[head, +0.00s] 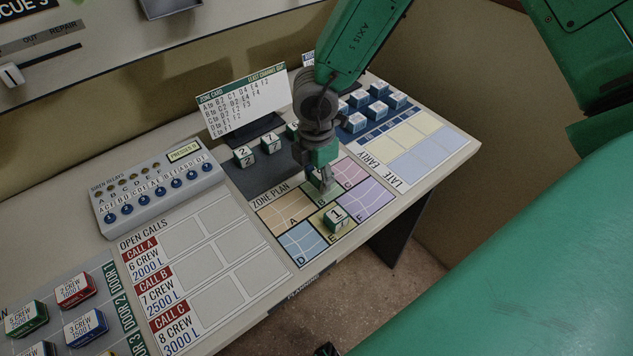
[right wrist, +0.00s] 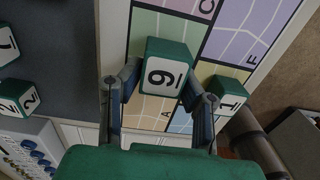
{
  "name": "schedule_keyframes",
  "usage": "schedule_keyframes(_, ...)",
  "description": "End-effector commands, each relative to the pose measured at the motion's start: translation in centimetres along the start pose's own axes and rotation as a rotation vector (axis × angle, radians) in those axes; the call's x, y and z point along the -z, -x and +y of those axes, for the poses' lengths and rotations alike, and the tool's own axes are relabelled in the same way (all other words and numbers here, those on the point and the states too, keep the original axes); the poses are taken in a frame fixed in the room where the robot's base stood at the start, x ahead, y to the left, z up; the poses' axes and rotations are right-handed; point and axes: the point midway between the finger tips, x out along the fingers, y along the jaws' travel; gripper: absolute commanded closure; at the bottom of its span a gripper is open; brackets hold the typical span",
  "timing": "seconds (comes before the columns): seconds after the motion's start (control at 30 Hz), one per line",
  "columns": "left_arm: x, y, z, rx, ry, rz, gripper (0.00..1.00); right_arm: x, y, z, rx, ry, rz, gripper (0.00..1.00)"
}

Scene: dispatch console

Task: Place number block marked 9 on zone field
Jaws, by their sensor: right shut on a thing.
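My right gripper (head: 322,190) is over the green field B of the zone plan (head: 262,203), pointing down. In the right wrist view its fingers (right wrist: 163,98) are shut on a green-edged white block marked 9 (right wrist: 166,76), with a line by the digit. In that view the block covers part of field B near field A. I cannot tell whether it touches the plan. A block marked 1 (head: 336,219) sits on the yellow field E, and it also shows in the right wrist view (right wrist: 230,96). My left gripper is not in view.
Blocks marked 2 (head: 244,156) and 7 (head: 270,143) stand on the dark strip behind the plan. A zone card (head: 243,101) stands behind them. Blue-and-white blocks (head: 377,89) are at the back right. Fields A, C, D and F look clear.

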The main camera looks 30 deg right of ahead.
Motion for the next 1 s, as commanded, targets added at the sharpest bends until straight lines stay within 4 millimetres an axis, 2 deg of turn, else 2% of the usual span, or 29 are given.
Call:
schedule_keyframes(0.1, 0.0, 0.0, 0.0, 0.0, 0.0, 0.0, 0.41, 0.0, -1.7, 0.0, 0.002, 0.003, 0.0, 0.95)
schedule_keyframes(0.43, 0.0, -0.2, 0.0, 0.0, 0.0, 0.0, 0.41, -0.1, -2.1, 0.1, 0.001, 0.001, 0.0, 0.95)
schedule_keyframes(0.47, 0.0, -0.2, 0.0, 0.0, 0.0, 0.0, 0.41, -0.1, -2.2, 0.0, 0.001, 0.001, 0.0, 0.66)
schedule_keyframes(0.5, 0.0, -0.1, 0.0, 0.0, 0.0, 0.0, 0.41, -0.1, -2.1, 0.1, 0.001, 0.001, 0.0, 0.52)
schedule_keyframes(0.53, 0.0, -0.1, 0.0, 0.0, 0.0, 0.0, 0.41, -0.1, -2.1, 0.1, 0.001, 0.001, 0.0, 0.48)
schedule_keyframes(0.83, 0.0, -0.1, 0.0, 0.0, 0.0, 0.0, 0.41, -0.1, -2.0, 0.1, 0.001, 0.001, 0.0, 0.48)
schedule_keyframes(1.0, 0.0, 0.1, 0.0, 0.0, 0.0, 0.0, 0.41, -0.1, -0.4, 0.1, -0.002, -0.002, 0.001, 0.48)
